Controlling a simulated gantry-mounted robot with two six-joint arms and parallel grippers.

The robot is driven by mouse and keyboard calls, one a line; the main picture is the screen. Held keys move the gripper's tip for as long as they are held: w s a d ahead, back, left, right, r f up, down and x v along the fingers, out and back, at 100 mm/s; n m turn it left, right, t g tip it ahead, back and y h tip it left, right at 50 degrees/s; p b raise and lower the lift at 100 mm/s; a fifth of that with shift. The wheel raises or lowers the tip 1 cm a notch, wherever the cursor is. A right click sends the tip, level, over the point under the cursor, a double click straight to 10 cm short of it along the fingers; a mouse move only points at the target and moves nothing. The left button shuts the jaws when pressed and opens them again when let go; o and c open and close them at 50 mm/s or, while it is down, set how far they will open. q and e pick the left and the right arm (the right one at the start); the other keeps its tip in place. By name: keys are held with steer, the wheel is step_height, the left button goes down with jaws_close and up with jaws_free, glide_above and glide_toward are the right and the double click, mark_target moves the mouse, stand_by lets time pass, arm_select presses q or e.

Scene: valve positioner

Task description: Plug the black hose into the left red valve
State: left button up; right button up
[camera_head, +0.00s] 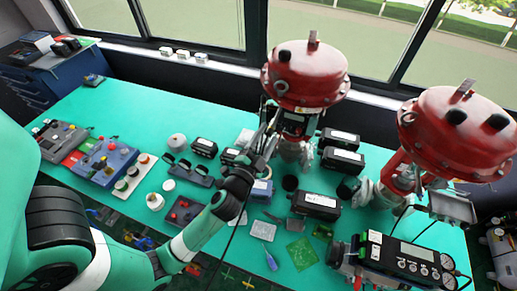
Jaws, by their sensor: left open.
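The left red valve (305,78) stands upright at the back of the teal table, with a round red top and a darker body below. My left gripper (268,138) reaches up from the lower left and is open, close in front of the left valve's body. A thin black hose (238,225) hangs from near my left gripper toward the bottom edge. Its upper end is hidden by the gripper and wrist, so I cannot tell whether it touches the valve. My right gripper is not in view.
A second red valve (458,125) stands at the right. A black positioner with round gauges (400,258) lies at the front right. Several black boxes (342,160) and small parts crowd the table around my left arm.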

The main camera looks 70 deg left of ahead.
arm_select(q)
steer(key=b+v, duration=0.2)
steer(key=v, duration=0.8)
steer(key=shift+b, duration=0.3)
